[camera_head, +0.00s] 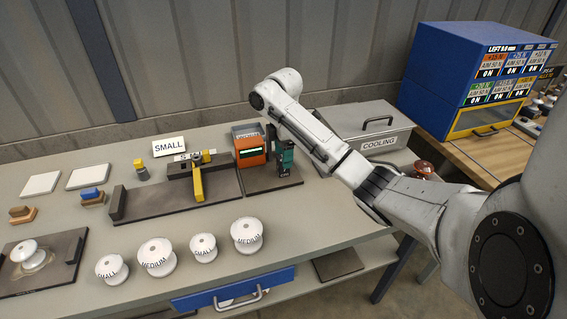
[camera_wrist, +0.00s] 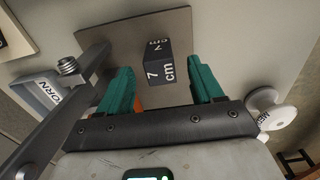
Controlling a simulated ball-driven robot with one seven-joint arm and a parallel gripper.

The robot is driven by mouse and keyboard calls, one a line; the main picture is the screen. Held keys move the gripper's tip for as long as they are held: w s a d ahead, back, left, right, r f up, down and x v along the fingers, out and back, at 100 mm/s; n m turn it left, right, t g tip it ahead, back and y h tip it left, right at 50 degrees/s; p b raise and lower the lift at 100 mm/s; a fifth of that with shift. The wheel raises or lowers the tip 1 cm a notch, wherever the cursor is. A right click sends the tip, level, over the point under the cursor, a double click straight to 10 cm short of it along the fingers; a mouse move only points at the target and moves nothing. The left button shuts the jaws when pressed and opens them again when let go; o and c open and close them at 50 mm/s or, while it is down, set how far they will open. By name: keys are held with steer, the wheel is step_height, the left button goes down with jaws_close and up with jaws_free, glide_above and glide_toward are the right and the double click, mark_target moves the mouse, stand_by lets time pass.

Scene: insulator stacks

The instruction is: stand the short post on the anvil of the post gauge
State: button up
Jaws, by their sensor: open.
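A dark block marked "7 cm" (camera_head: 285,174) stands on a dark base plate (camera_head: 262,184) at the bench's middle. The block (camera_wrist: 168,65) also shows in the wrist view. My gripper (camera_head: 283,157) has teal fingers and points down at it. The fingers are open on either side of the block in the wrist view, with gaps. An orange device with a lit display (camera_head: 251,151) is just left of my gripper and looks like the gauge. No label names the short post, and I cannot tell the anvil for sure.
White insulators marked SMALL (camera_head: 204,248) and MEDIUM (camera_head: 157,257) line the front edge. A fixture with a yellow lever (camera_head: 198,184) is left of the gauge. A grey COOLING box (camera_head: 363,127) stands behind right. A grey WORN bin (camera_wrist: 38,95) is near my gripper.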

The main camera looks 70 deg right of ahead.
step_height(320, 180, up, 6)
steer(key=p, duration=0.2)
steer(key=shift+p, duration=0.4)
steer(key=shift+r, duration=0.85)
steer(key=shift+c, duration=0.4)
